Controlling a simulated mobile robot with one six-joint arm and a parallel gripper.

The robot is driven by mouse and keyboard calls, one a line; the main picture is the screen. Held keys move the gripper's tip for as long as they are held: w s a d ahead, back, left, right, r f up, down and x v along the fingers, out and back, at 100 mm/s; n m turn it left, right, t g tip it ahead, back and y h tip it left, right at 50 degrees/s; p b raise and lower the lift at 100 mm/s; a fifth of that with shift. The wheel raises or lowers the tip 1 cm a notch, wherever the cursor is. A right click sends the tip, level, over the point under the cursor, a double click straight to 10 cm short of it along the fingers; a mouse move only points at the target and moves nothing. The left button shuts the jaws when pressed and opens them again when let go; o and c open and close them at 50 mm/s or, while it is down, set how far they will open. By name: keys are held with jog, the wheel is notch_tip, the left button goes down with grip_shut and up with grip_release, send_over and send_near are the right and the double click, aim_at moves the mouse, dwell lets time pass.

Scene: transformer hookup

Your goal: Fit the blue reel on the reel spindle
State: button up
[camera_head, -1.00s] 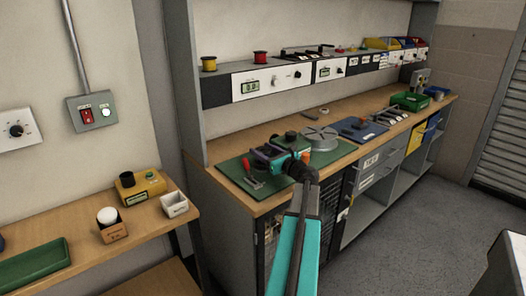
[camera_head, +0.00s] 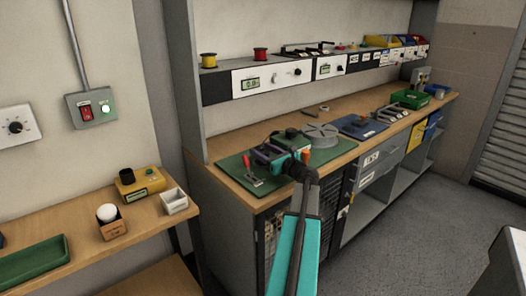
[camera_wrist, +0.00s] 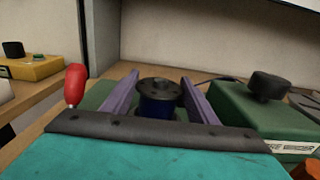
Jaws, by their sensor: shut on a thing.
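My gripper (camera_head: 268,155) is over the green mat at the near left end of the workbench. In the wrist view its two purple fingers (camera_wrist: 157,100) stand on either side of the blue reel (camera_wrist: 157,106) and are shut on it. The reel is upright, with a dark round top and a blue body. Its lower part is hidden behind the gripper's dark front edge. In the head view my gripper hides the reel. I cannot make out the reel spindle in either view, nor whether the reel touches anything below.
A green box with a black knob (camera_wrist: 262,120) stands close on the right of my gripper. A red-handled tool (camera_head: 247,164) is on the left of the mat (camera_head: 232,164). A grey round plate (camera_head: 322,132) lies farther right. Yellow (camera_head: 208,60) and red (camera_head: 260,54) reels stand on the shelf.

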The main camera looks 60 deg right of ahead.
jog(key=shift+f, duration=0.1)
jog(key=o, duration=1.5)
jog(key=shift+r+p, duration=1.95)
jog(key=shift+r, duration=0.55)
jog(key=shift+s, duration=0.1)
